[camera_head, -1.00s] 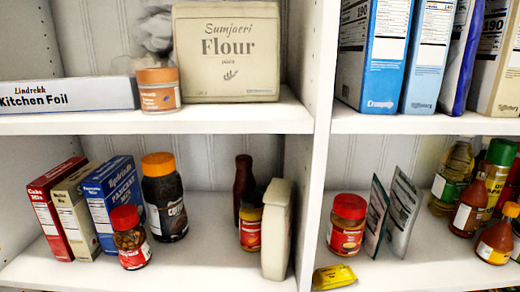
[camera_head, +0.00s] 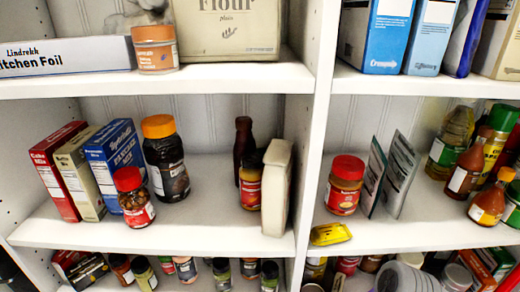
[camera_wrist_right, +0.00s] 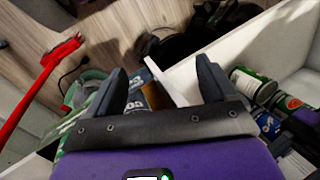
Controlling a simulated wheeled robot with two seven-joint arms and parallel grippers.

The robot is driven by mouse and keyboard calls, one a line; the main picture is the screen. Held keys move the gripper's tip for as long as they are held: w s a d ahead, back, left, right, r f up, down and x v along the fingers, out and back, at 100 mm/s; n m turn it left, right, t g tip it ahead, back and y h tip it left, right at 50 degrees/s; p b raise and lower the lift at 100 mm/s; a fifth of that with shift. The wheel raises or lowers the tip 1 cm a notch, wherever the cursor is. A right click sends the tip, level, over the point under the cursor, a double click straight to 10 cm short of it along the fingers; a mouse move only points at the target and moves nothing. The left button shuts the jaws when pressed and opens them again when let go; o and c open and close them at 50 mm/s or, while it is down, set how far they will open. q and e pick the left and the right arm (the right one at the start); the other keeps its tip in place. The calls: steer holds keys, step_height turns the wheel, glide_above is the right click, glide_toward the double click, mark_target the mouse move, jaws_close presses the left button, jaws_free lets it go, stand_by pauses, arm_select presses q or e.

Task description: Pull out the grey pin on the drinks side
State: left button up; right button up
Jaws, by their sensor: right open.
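I cannot make out a grey pin in either view, and no drinks side can be identified with certainty. My right gripper (camera_wrist_right: 162,72) shows in the right wrist view with its two dark fingers wide apart. I see nothing clamped between them. Beyond the fingers are a white board edge (camera_wrist_right: 178,84) and part of a printed box (camera_wrist_right: 134,100). The head view shows neither gripper. It shows the white shelving, with an upright divider (camera_head: 311,130) between the left and right bays.
Bottles (camera_head: 490,190) and jars crowd the right bay's middle shelf. Coffee (camera_head: 165,160), boxes and a red-lidded jar (camera_head: 134,200) stand in the left bay. In the wrist view, green cans (camera_wrist_right: 250,84) are at right and a red bar (camera_wrist_right: 40,85) at left.

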arm_select(q)
jaws_close()
steer(key=shift+a, duration=0.15)
stand_by(0.5)
steer(key=shift+a, duration=2.9)
